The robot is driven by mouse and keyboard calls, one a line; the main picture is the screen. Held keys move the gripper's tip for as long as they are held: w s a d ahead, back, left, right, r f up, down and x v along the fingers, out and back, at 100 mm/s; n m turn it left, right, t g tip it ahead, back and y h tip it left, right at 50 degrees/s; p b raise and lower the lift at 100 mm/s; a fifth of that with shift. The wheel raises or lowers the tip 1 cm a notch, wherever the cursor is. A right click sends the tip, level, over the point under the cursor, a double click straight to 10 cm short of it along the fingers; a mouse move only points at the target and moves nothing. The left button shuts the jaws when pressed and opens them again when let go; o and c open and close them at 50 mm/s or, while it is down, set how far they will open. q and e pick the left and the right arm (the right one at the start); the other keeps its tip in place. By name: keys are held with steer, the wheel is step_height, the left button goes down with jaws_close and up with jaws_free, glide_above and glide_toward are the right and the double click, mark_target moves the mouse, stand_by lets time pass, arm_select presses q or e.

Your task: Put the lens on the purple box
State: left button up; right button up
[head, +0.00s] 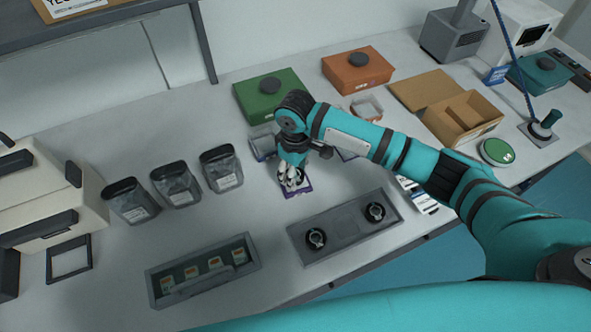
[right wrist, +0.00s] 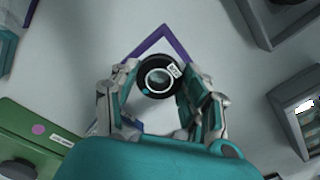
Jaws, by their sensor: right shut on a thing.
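The lens (right wrist: 158,80) is a round black-rimmed disc with a glass centre and a small white label. My right gripper (head: 292,182) is shut on it, with a finger on each side in the right wrist view (right wrist: 157,92). The purple box (head: 299,192) shows as a thin purple square outline on the table, partly hidden by the gripper. In the right wrist view its corner (right wrist: 157,34) shows past the lens, and the lens and fingers hide much of the rest. The lens overlaps the outline in that view; I cannot tell its height above the table. My left gripper is not in view.
A green box (head: 268,84), an orange box (head: 358,68) and an open cardboard box (head: 432,90) are behind and right. A grey plate with two knobs (head: 345,227) and a slide tray (head: 200,284) lie in front.

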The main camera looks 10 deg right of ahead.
steer(key=shift+f, duration=0.25)
steer(key=shift+f, duration=0.15)
steer(key=o, duration=1.1)
steer(key=shift+o, duration=0.2)
step_height(320, 180, up, 12)
steer(key=b, duration=0.2)
steer(key=shift+r, duration=0.2)
